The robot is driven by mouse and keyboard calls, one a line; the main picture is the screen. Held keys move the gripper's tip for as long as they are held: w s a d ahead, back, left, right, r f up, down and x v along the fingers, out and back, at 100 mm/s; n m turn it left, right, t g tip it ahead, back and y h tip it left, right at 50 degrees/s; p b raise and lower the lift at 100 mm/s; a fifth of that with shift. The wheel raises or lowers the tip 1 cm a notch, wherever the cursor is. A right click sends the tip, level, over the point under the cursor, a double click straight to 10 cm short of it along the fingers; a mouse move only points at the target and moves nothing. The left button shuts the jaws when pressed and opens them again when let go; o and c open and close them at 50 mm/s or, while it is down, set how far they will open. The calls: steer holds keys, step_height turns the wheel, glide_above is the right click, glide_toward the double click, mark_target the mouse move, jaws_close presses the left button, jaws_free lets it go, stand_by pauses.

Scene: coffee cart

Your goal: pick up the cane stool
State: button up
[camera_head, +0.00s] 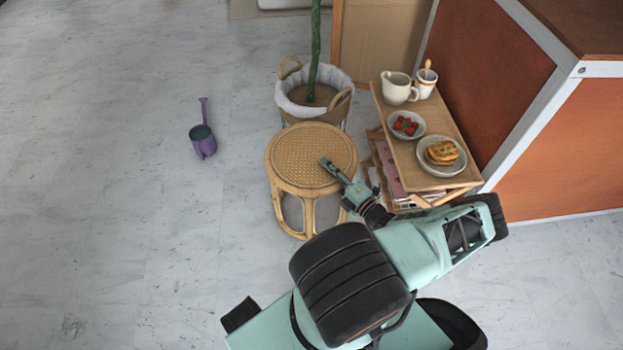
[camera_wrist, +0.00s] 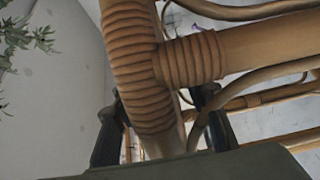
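The cane stool (camera_head: 298,152) stands upright on the floor in the head view, with a round woven seat and curved rattan legs. My gripper (camera_head: 328,166) reaches in from the lower right and overlaps the right part of the seat in that view. In the wrist view, a wrapped rattan joint of the stool (camera_wrist: 140,60) fills the middle, close to the camera. The fingers of my gripper (camera_wrist: 162,118) stand apart on either side of this upright piece, with gaps visible beside it. The fingertips are partly hidden behind the rattan.
A small wooden cart (camera_head: 447,118) with a jug, cup, bowl and plate stands close right of the stool. A potted plant in a basket (camera_head: 322,112) stands right behind it. The left floor is mostly clear.

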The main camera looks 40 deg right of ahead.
steer(key=shift+w, duration=0.35)
steer(key=shift+c, duration=0.4)
jaws_close()
steer(key=shift+r, duration=0.25)
